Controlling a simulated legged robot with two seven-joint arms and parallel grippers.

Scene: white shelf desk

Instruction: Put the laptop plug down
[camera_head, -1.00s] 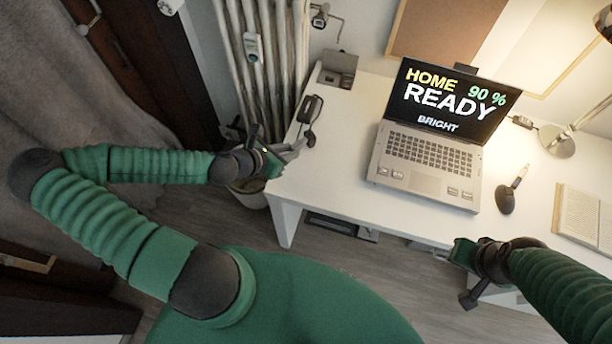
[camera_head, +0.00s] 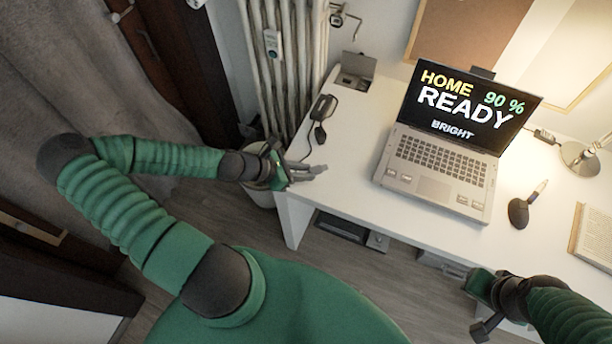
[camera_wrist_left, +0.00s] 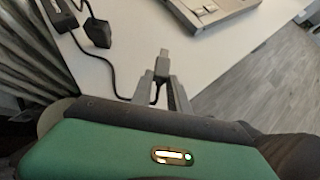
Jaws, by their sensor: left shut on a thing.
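The laptop plug (camera_wrist_left: 162,66) is a small grey connector on a thin black cable. In the left wrist view it stands between the finger ends of my left gripper (camera_wrist_left: 161,82), with the desk top behind it. In the head view my left gripper (camera_head: 308,173) is shut at the desk's front left edge, and the plug is too small to make out there. I cannot tell whether the plug touches the desk. The open laptop (camera_head: 438,160) is on the white desk (camera_head: 345,185), to the right. My right gripper (camera_head: 484,305) is low at the desk's front; its fingers are unclear.
A black power adapter (camera_head: 323,107) lies on the desk's left side, with a black connector (camera_head: 320,134) beside it. A socket box (camera_head: 354,75) is at the back left. A mouse-like dark object (camera_head: 519,212) lies right of the laptop.

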